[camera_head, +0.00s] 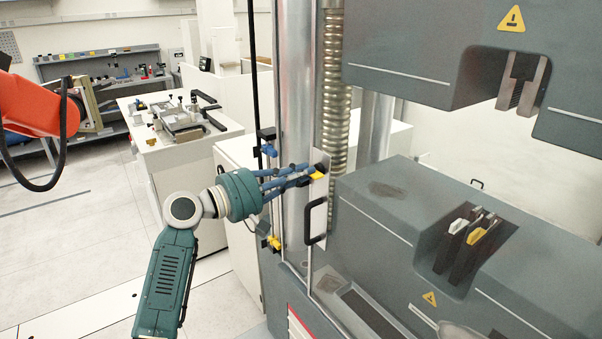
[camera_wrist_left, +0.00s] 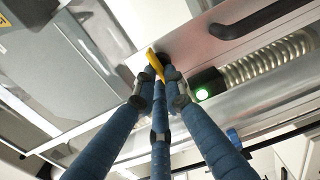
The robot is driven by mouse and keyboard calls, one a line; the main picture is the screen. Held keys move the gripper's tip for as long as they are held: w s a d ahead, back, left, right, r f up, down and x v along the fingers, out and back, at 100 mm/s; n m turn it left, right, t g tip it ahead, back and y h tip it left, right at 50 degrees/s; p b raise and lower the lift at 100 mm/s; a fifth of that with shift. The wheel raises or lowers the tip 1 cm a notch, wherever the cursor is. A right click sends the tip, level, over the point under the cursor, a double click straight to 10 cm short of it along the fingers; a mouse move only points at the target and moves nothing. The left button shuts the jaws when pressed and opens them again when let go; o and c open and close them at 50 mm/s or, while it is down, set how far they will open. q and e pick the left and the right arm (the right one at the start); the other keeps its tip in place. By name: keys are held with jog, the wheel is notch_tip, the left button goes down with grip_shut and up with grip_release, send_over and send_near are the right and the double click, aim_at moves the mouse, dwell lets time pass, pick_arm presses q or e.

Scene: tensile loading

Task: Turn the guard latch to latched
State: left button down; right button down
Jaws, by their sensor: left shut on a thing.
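The guard latch (camera_head: 318,175), a yellow lever on a black round base, sits on the guard's metal edge strip in the head view. My left gripper (camera_head: 303,174) reaches it from the left, with its blue fingers closed around the lever. In the left wrist view the yellow lever of the latch (camera_wrist_left: 155,63) stands between the fingertips of my left gripper (camera_wrist_left: 163,82), tilted, its lower part partly hidden by them. The guard's black handle (camera_head: 308,226) is below the latch; it also shows in the left wrist view (camera_wrist_left: 262,18). My right gripper is not in view.
A green lit lamp (camera_wrist_left: 208,84) is beside the fingers in the left wrist view. The testing machine's upper grip (camera_head: 521,82) and lower grip (camera_head: 470,240) stand right of the guard. A yellow hinge-like part (camera_head: 273,242) is below my gripper. Floor is clear at left.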

pick_arm(q)
jog(key=c, duration=1.8)
grip_release()
jog(key=shift+a, duration=0.1)
jog(key=v, duration=1.2)
jog(key=shift+w, duration=0.1)
